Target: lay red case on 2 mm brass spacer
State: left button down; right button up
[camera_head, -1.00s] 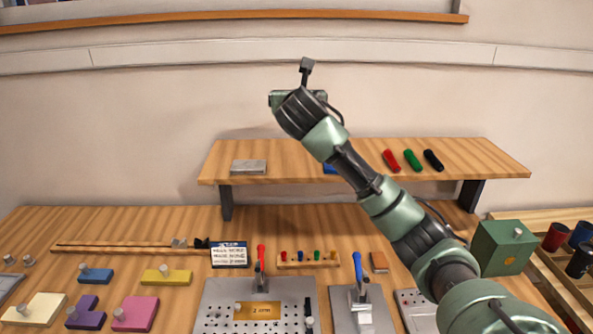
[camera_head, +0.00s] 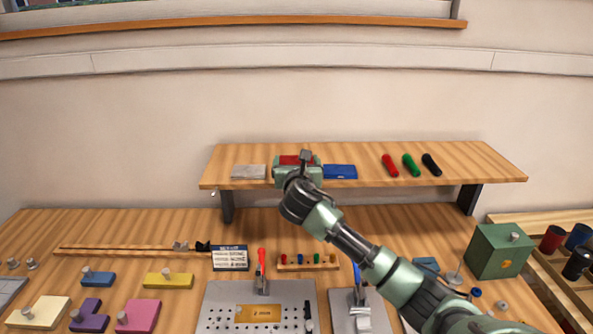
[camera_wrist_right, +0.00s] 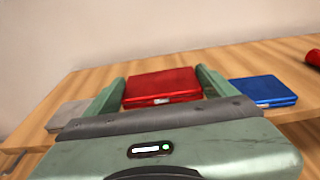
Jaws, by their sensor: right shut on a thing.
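The red case (camera_head: 290,160) lies on the raised wooden shelf, between a grey case and a blue case. My right gripper (camera_head: 297,165) is at the shelf with its fingers on either side of the red case. In the right wrist view, the red case (camera_wrist_right: 162,86) sits between the two green fingers (camera_wrist_right: 160,90), which are shut on its sides. The brass spacer (camera_head: 258,313), a gold plate with small lettering, lies on the perforated metal plate (camera_head: 222,300) on the bench below. My left gripper is not in view.
The grey case (camera_head: 248,172) and the blue case (camera_head: 340,172) stand close on both sides of the gripper. Red, green and black cylinders (camera_head: 411,165) lie further right on the shelf. A red-handled clamp (camera_head: 262,275) stands behind the spacer.

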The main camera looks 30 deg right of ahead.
notch_tip(320, 180, down, 2)
jog(key=shift+f+p, duration=0.15)
jog(key=shift+p, duration=0.65)
jog(key=shift+f, duration=0.35)
jog(key=shift+f, duration=0.15)
jog(key=o, duration=1.2)
